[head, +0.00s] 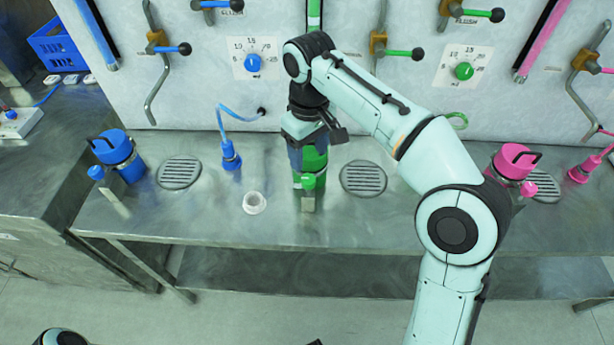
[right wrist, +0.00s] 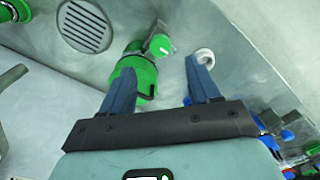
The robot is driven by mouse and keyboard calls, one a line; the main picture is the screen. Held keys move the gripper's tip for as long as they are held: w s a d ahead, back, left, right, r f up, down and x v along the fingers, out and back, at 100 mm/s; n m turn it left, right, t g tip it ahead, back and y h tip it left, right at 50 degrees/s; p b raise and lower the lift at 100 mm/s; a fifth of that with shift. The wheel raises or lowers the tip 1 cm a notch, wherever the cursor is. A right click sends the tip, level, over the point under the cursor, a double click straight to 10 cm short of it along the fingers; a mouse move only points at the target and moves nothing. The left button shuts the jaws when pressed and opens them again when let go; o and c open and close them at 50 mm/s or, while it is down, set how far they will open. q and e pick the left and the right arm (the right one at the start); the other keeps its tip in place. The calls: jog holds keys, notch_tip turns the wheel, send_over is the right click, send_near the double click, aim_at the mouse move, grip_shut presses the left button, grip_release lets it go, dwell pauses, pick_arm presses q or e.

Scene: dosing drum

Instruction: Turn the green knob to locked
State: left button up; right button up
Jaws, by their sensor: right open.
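A small green knob (head: 308,181) sits on the front of the green-capped canister (head: 309,162), which stands on the steel bench. In the right wrist view, the knob (right wrist: 160,45) is a round green face on a short grey block, beside the green canister (right wrist: 134,76). My right gripper (head: 308,148) is above the canister, pointing down and partly hiding it. In the right wrist view, my right gripper (right wrist: 158,66) has its blue fingers apart with nothing clamped between them. The left finger overlaps the canister. I cannot read the knob's setting. My left gripper is not visible.
Blue (head: 119,155) and pink (head: 514,165) canisters stand left and right on the bench (head: 390,225). A white ring (head: 254,202) and round drain grates (head: 363,178) lie near the green canister. Behind, the wall panel (head: 340,20) carries dials, levers and a blue hose.

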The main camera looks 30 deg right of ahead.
aim_at(308, 178)
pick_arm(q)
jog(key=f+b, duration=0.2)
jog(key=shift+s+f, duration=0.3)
pick_arm(e)
notch_tip(308, 178, down, 9)
jog(key=shift+r, duration=0.2)
jog(key=shift+w, duration=0.1)
jog(key=c, duration=1)
jog(key=shift+c, duration=0.2)
